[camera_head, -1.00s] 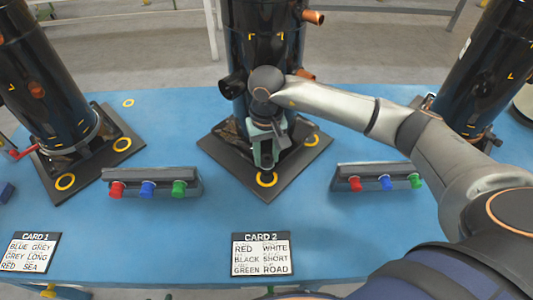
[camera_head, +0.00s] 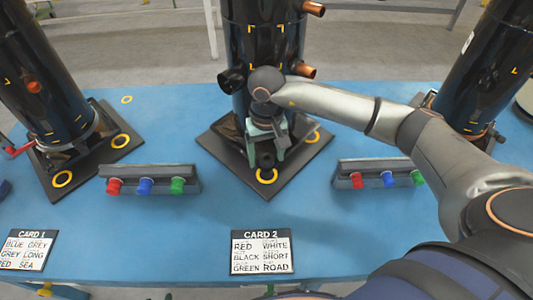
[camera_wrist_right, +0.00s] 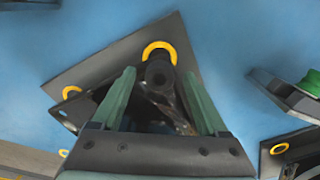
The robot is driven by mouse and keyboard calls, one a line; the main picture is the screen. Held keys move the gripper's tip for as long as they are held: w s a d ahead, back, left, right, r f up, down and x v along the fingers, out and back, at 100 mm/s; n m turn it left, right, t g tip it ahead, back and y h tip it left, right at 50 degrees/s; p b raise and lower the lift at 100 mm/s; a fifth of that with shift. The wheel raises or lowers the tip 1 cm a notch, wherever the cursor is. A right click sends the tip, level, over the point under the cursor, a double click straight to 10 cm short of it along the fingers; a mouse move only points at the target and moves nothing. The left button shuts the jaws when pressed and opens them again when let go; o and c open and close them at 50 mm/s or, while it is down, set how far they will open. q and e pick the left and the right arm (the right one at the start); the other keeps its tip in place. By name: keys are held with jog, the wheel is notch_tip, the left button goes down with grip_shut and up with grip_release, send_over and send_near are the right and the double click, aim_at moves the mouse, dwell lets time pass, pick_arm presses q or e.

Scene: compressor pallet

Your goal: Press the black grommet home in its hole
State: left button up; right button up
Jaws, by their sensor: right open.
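The black grommet (camera_head: 266,160) stands upright at the yellow-ringed spot (camera_head: 267,176) on the front corner of the middle compressor's dark base plate (camera_head: 222,143). In the right wrist view the grommet (camera_wrist_right: 158,72) shows its round top with a dark opening, partly inside the yellow ring (camera_wrist_right: 160,48). How deep it sits in its hole cannot be told. My right gripper (camera_head: 267,148) is just behind it, pointing down. Its two green fingers are apart and empty, one on each side of the grommet in the wrist view. My left gripper is not in view.
The black middle compressor (camera_head: 265,55) rises close behind my right gripper. Button racks stand left (camera_head: 150,172) and right (camera_head: 365,166) of the plate. Card 2 (camera_head: 262,253) lies in front. Blue table (camera_head: 230,212) is clear between the plate and the card.

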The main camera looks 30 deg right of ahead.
jog(key=shift+w+r, duration=0.1)
jog(key=shift+r, duration=0.65)
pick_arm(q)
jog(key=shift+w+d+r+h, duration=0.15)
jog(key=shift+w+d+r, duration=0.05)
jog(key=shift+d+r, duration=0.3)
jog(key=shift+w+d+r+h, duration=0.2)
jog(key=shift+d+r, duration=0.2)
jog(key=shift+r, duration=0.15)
pick_arm(e)
notch_tip(320, 180, up, 11)
